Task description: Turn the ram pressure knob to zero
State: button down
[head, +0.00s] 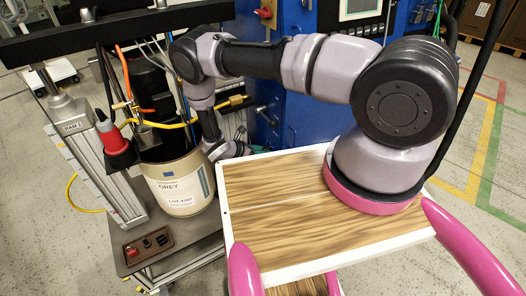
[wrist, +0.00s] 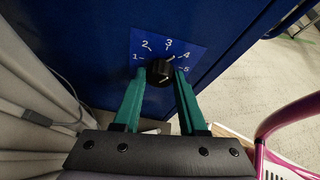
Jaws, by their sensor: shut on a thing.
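The black ram pressure knob (wrist: 160,69) sits on a blue dial plate (wrist: 192,49) with white numbers on the blue cabinet face. Numbers 1 to 5 show around it; the zero cannot be made out. A pale pointer mark on the knob seems to aim to the upper right, near 4, but it is small. My gripper (wrist: 158,75) has its two teal fingers on either side of the knob and is shut on it.
The blue cabinet (head: 290,140) stands behind. Open floor lies to the right.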

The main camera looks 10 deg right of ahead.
jog(key=shift+n+g, duration=0.3)
jog(key=shift+n, duration=0.1)
dwell(0.4)
jog(key=shift+c, duration=2.2)
grip_release()
